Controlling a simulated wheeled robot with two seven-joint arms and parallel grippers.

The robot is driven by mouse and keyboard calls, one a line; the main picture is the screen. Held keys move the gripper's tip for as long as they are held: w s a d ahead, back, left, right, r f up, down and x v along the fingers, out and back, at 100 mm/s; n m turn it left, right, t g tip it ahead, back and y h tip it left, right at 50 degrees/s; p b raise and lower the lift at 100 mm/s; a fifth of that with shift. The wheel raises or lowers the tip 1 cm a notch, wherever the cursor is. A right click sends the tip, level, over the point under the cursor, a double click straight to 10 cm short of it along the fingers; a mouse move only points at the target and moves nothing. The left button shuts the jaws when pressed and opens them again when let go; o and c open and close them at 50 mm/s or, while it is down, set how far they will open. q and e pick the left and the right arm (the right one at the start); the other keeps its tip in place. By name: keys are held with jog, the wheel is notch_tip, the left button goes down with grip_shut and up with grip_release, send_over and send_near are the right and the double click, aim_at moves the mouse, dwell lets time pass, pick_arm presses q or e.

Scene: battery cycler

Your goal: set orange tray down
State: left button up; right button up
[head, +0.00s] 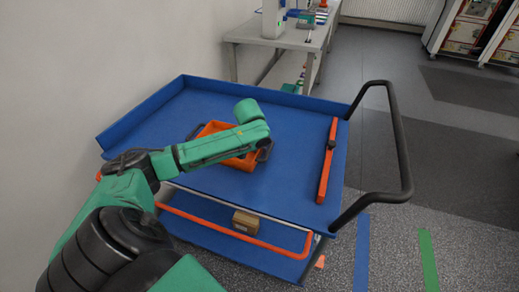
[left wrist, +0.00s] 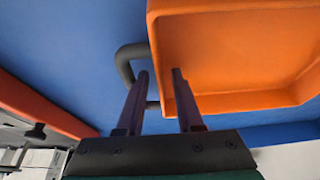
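The orange tray (head: 214,128) rests on the blue top of the cart (head: 290,125), partly covered by my left arm. It has dark handles on its sides; one handle (head: 266,151) shows at its right. In the left wrist view the tray (left wrist: 235,50) fills the upper right, with a dark looped handle (left wrist: 122,62) on its near side. My left gripper (left wrist: 160,72) is open, its fingers apart at this handle and wall. One finger overlaps the loop, the other overlaps the tray wall. Contact cannot be told. My right gripper is not in view.
A red-orange bar (head: 325,175) with a dark knob lies along the cart's right side, beside a black push handle (head: 403,150). A cardboard box (head: 246,222) sits on the lower shelf. A grey table (head: 285,42) stands behind. The cart top between tray and bar is clear.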

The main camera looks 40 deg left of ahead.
pick_arm(q)
jog(key=v, duration=1.2)
jog(key=shift+r, duration=0.1)
